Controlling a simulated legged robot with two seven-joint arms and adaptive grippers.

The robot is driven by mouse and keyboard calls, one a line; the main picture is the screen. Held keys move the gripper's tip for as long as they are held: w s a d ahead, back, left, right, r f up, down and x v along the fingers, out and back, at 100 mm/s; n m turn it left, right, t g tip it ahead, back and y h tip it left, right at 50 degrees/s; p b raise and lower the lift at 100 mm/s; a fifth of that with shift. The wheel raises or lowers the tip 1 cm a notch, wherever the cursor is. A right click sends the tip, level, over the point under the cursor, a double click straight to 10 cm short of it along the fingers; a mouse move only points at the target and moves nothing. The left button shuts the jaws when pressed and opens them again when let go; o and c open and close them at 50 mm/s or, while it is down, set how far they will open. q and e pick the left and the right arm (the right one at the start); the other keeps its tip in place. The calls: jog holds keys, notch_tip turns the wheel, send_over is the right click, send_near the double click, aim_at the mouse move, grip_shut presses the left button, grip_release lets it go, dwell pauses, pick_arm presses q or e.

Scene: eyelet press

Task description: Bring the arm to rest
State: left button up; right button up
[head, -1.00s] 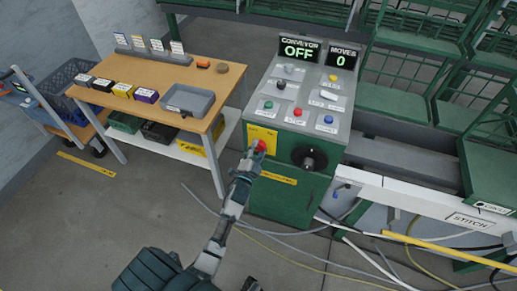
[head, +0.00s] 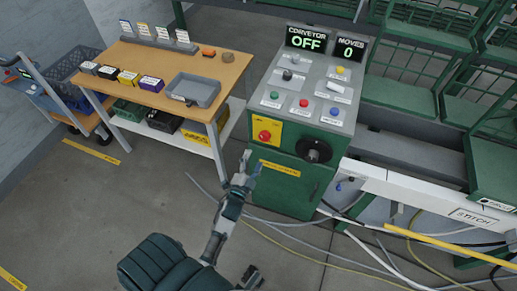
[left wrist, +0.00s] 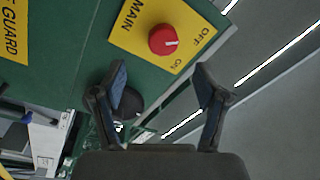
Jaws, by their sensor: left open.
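My left gripper (head: 249,168) is open and empty in front of the green control cabinet (head: 290,193), a little below and left of the red main switch knob (head: 264,135). The knob sits on a yellow plate and is not touched. In the left wrist view the red knob (left wrist: 168,40) lies beyond the spread fingers (left wrist: 160,95), with MAIN, OFF and ON printed around it. Its white mark points roughly toward the OFF side. A dark part (head: 250,278) at the bottom edge may be my right gripper; its fingers cannot be made out.
The cabinet panel (head: 310,92) has several buttons, with displays reading CONVEYOR OFF and MOVES 0. A wooden table (head: 150,66) with a grey tray (head: 193,90) and small boxes stands left. Cables (head: 330,262) lie on the floor at right. Floor at lower left is clear.

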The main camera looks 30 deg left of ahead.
pick_arm(q)
jog(key=shift+v, duration=1)
jog(key=shift+a+f, duration=0.1)
